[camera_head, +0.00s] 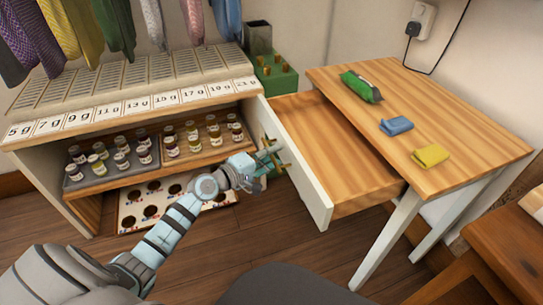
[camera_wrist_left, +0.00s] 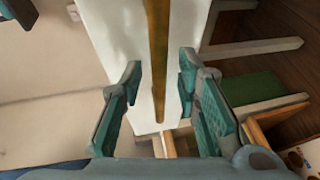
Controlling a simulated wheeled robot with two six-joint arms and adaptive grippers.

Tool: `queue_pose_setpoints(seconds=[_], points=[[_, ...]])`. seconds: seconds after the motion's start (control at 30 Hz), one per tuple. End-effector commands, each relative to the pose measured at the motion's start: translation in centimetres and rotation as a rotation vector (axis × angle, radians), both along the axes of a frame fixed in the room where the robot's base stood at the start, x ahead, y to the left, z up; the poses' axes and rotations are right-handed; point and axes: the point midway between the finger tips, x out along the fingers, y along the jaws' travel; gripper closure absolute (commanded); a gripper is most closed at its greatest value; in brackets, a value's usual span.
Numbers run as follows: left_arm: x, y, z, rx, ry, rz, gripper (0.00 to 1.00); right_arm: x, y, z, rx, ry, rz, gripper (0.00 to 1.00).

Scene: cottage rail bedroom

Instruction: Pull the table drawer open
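The wooden table (camera_head: 455,115) has its drawer (camera_head: 330,150) pulled well out toward the left, and its empty wooden inside shows. The white drawer front (camera_head: 308,185) faces my left arm and also shows in the left wrist view (camera_wrist_left: 120,35). My left gripper (camera_head: 268,158) is at the drawer front. In the left wrist view its two fingers (camera_wrist_left: 163,85) are spread, with the brass bar handle (camera_wrist_left: 157,50) running between them and gaps on both sides. The fingers partly hide the handle in the head view. My right gripper is not in view.
A green pouch (camera_head: 361,87), a blue cloth (camera_head: 396,126) and a yellow cloth (camera_head: 430,155) lie on the tabletop. A shelf unit (camera_head: 150,100) with several small jars stands left of the drawer. A wooden stool or chair (camera_head: 500,240) is at the right front.

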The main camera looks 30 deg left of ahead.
Motion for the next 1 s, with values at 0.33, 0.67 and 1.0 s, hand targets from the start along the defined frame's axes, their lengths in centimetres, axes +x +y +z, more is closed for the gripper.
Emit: queue_pose_setpoints(seconds=[0.33, 0.67, 1.0], points=[[-1.4, 0.6, 0.2, 0.004, 0.002, 0.002, 0.7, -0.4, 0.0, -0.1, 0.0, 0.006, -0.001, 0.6], [-9.5, 3.0, 1.7, 0.006, 0.005, -0.005, 0.7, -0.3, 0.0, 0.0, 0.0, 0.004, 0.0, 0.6], [-11.2, 3.6, 2.2, -0.001, -0.001, 0.0, 0.7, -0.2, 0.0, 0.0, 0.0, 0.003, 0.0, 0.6]])
